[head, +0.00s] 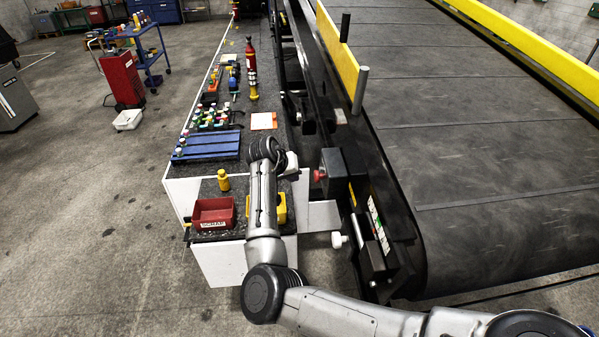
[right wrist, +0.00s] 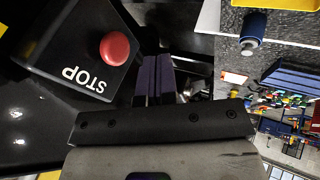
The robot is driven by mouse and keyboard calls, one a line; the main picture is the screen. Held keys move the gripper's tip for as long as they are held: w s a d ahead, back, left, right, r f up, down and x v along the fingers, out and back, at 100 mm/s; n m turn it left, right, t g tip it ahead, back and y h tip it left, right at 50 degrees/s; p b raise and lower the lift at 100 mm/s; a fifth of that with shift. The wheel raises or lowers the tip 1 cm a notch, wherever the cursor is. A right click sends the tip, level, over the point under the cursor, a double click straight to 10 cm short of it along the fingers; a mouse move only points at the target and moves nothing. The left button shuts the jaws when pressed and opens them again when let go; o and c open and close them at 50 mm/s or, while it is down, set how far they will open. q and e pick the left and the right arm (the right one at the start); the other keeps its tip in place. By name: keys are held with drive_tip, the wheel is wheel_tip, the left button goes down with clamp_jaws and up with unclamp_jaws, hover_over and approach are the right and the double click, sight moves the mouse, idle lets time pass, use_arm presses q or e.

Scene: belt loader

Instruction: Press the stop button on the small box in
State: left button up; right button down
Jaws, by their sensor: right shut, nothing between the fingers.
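The small black box (head: 335,172) is mounted at the near side of the belt loader, with a red stop button (head: 319,175) on its left face. In the right wrist view, the round red button (right wrist: 115,48) stands out from the box (right wrist: 75,35), beside upside-down white "STOP" lettering. My right gripper (head: 291,163) is just left of the box in the head view, its fingertips hard to make out there. In the right wrist view its dark purple fingers (right wrist: 157,62) are together and empty, a little right of the button; I see no contact. My left gripper is not in view.
A dark worktop (head: 243,187) left of the loader holds a red SCRAP bin (head: 212,215), a yellow bottle (head: 223,181) and a yellow item (head: 281,208) partly behind my arm. A blue slatted tray (head: 206,146) lies beyond. The wide belt (head: 480,130) is empty.

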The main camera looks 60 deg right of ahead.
drive_tip(key=v, duration=0.8)
drive_tip(key=shift+r, duration=0.3)
drive_tip(key=shift+a, duration=0.1)
